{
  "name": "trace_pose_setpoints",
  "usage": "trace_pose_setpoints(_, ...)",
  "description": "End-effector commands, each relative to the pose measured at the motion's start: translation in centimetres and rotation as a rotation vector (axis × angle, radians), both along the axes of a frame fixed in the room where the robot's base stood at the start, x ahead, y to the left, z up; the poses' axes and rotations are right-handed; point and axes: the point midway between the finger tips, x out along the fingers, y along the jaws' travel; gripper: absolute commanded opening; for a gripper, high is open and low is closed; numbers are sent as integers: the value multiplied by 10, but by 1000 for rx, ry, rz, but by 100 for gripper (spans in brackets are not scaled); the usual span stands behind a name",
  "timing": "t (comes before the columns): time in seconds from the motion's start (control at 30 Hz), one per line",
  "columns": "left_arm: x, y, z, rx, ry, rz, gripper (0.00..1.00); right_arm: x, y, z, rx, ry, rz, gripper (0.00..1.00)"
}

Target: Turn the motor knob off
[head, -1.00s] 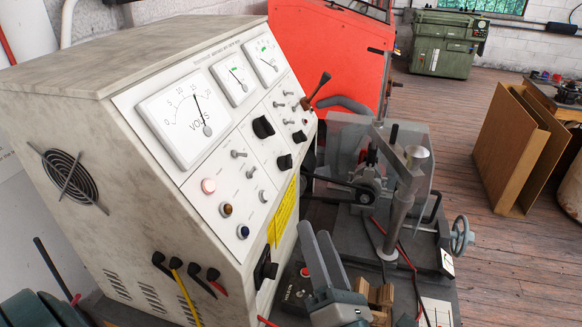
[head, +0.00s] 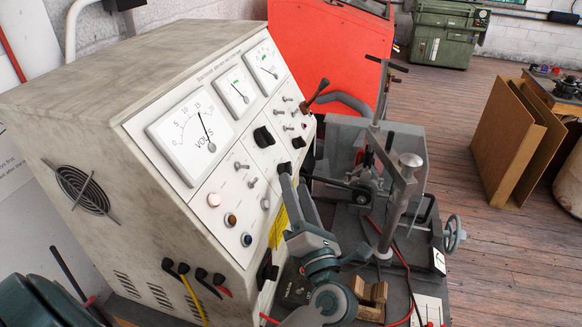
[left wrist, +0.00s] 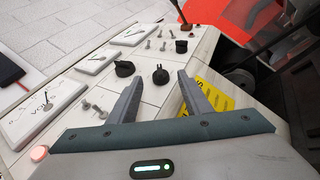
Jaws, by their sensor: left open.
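The grey test bench's sloped panel (head: 235,160) carries several black knobs. Their labels are too small to read, so I cannot tell by name which is the motor knob. One black knob (left wrist: 160,75) shows between and just beyond my left fingertips in the left wrist view; in the head view it (head: 285,168) is partly covered by the fingertips. Another black knob (head: 263,137) sits up and left of it, and a third (head: 298,143) farther along. My left gripper (head: 295,180) is open and empty, close to the panel. My right gripper is not in view.
Toggle switches (head: 241,166) and round lamps (head: 214,200) lie left of the gripper. A lever (head: 315,93) sticks out at the panel's far edge. A clamp stand with a vertical post (head: 397,205) stands to the right. A yellow label (left wrist: 215,97) is beside the fingers.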

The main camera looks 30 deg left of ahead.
Motion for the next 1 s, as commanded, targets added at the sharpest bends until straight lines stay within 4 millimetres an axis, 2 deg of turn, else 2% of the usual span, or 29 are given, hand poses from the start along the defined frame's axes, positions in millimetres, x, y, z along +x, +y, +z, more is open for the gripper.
trace_pose_setpoints(0.03,6,6,7,5,0,1,45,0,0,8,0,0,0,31)
trace_pose_setpoints(0.3,26,27,12,3,0,1,45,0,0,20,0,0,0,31)
trace_pose_setpoints(0.73,30,32,11,0,0,0,45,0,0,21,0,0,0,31)
trace_pose_setpoints(0.9,30,31,11,0,0,0,4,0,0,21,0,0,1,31)
trace_pose_setpoints(1.0,30,31,11,0,0,0,4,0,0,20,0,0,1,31)
